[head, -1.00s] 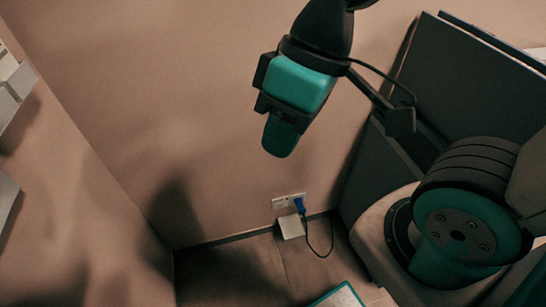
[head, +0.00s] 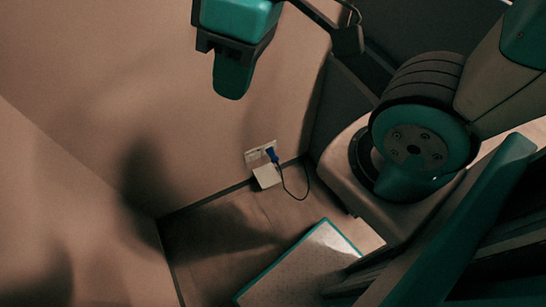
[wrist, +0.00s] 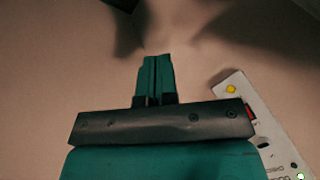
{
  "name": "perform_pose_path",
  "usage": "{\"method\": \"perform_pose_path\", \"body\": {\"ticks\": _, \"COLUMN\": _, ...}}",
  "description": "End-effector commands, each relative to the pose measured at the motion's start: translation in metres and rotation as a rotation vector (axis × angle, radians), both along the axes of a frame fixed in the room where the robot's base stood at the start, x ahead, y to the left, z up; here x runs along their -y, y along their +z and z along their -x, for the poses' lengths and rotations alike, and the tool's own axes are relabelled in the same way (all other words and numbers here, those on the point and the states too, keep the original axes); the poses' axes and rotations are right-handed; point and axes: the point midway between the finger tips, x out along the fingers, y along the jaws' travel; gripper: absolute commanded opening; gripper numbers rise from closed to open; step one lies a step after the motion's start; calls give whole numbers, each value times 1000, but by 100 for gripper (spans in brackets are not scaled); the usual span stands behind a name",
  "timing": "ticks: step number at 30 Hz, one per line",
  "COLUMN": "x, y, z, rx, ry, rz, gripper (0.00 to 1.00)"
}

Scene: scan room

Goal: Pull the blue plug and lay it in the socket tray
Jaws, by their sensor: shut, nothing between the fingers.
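The blue plug (head: 271,154) sits at the right end of a white wall socket plate (head: 252,157), low on the wall. A dark cord loops down from it to the right. A small pale tray (head: 267,177) is just below the plate. My gripper (head: 230,92) is shut and empty, above and left of the plug in the head view and apart from it. In the wrist view my closed fingers (wrist: 156,75) point at bare wall. A white plate (wrist: 258,115) with a yellow spot and dark holes is at the right there. I cannot make out the blue plug in that view.
The plain brown wall (head: 90,85) around the plate is clear. The floor (head: 215,230) below is bare, with a dark skirting along the wall. A dark panel (head: 318,118) stands to the right of the socket.

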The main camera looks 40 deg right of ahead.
Motion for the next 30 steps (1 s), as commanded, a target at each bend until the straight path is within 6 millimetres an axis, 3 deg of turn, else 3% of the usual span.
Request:
{"method": "perform_pose_path", "body": {"ticks": 11, "x": 0, "y": 0, "z": 0, "rx": 0, "ry": 0, "rz": 0, "gripper": 0}}
{"method": "perform_pose_path", "body": {"ticks": 14, "x": 0, "y": -5, "z": -2, "rx": 0, "ry": -6, "rz": 1, "gripper": 23}}
{"method": "perform_pose_path", "body": {"ticks": 16, "x": 2, "y": -18, "z": -10, "rx": -1, "ry": -25, "rz": 3, "gripper": 39}}
{"method": "perform_pose_path", "body": {"ticks": 19, "x": 9, "y": -55, "z": -33, "rx": -4, "ry": -82, "rz": 13, "gripper": 62}}
{"method": "perform_pose_path", "body": {"ticks": 26, "x": 45, "y": -175, "z": -113, "rx": -5, "ry": -284, "rz": 56, "gripper": 62}}
{"method": "perform_pose_path", "body": {"ticks": 30, "x": 78, "y": -253, "z": -158, "rx": -1, "ry": -404, "rz": 90, "gripper": 62}}
